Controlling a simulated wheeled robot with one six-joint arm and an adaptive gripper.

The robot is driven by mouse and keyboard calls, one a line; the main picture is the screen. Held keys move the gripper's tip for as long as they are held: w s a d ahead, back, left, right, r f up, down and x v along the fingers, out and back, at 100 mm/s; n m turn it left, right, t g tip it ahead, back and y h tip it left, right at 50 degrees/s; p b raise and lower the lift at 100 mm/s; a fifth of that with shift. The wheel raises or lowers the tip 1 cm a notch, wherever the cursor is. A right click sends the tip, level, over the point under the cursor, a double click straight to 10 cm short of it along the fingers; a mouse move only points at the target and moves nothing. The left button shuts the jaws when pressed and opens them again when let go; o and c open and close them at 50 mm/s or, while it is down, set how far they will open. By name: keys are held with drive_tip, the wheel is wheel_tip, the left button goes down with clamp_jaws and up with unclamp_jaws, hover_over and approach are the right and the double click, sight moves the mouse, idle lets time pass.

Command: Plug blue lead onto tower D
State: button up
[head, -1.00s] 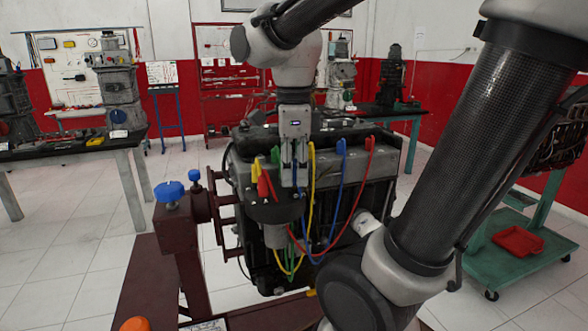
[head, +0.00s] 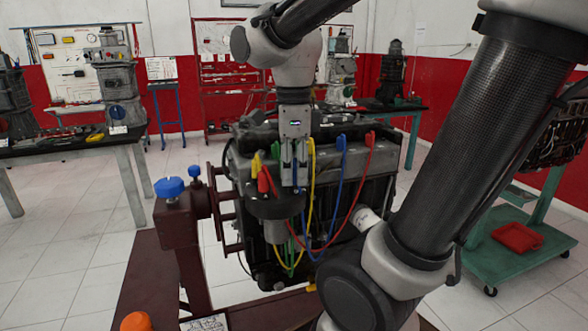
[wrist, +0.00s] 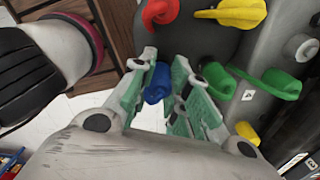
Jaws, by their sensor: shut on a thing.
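My gripper (head: 294,184) is shut on the blue lead's boot (wrist: 157,84), which shows between the green-padded fingers in the wrist view. In the head view the fingers point down at the black distributor cap (head: 272,207). The blue lead (head: 340,178) hangs in a loop from the engine's top to the cap area. The fingers hide the boot's lower end in the head view, so I cannot tell whether it touches a tower. No tower can be read as D.
Red (wrist: 160,10), yellow (wrist: 239,13) and green (wrist: 216,80) boots crowd around the gripper in the wrist view. The engine (head: 335,200) stands behind on a maroon stand (head: 180,235). Red and yellow leads hang close to the blue one.

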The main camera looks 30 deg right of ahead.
drive_tip(key=shift+f, duration=0.15)
idle(0.4)
drive_tip(key=o, duration=0.9)
